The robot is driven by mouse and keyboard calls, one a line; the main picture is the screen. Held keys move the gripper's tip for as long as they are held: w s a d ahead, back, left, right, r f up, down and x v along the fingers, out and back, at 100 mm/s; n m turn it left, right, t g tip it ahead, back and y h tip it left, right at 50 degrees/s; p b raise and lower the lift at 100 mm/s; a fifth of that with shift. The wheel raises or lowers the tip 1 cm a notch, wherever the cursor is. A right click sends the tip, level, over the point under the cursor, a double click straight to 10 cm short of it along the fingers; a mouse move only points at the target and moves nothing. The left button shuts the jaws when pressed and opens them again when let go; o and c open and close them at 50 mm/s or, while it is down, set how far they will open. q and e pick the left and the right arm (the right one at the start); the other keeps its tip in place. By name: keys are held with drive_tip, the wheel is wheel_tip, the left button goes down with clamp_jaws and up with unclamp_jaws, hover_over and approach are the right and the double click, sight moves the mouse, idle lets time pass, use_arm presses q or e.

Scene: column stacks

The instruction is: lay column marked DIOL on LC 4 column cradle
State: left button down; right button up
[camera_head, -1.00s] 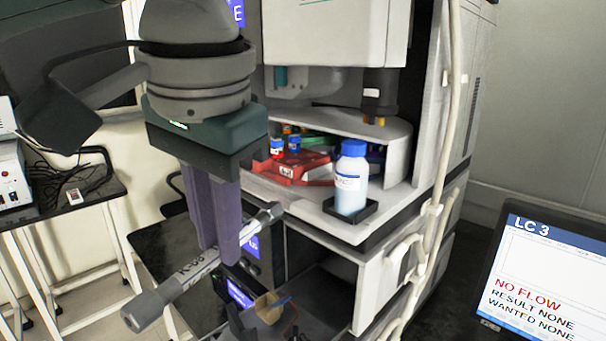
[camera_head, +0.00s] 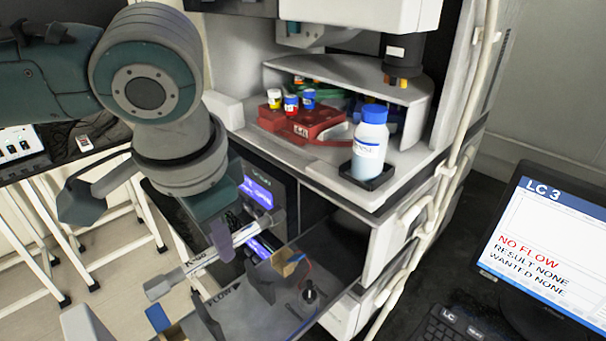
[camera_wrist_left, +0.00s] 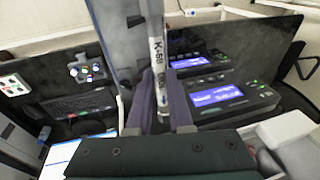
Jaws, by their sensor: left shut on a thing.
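A slim metallic column (camera_head: 197,266) with grey hexagonal end fittings is held tilted in the head view; it also shows upright in the left wrist view (camera_wrist_left: 157,55). Part of its label reads like "K-60"; I cannot read DIOL. My left gripper (camera_head: 222,242), with purple fingers, is shut around its middle. Below and right, an open tray (camera_head: 240,318) carries a grey upright block (camera_head: 262,284), possibly one support of a cradle; a second grey piece (camera_head: 206,322) stands nearer. The column appears above them, apart from them. No LC 4 label is readable. My right gripper is not in view.
The instrument shelf holds a blue-capped bottle (camera_head: 370,145) in a black holder and a red rack (camera_head: 305,125) with small vials. Lit displays (camera_head: 257,192) are close behind the column. A monitor (camera_head: 545,240) reading LC 3 stands at right. A pale tube hangs beside the instrument.

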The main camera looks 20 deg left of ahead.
use_arm(q)
drive_tip(key=shift+f+b, duration=3.65)
drive_tip(key=shift+f, duration=0.9)
drive_tip(key=shift+f, duration=0.6)
drive_tip(key=c, duration=0.7)
unclamp_jaws()
drive_tip(key=shift+c, duration=0.2)
drive_tip(key=v, duration=1)
drive_tip(key=shift+p, duration=0.35)
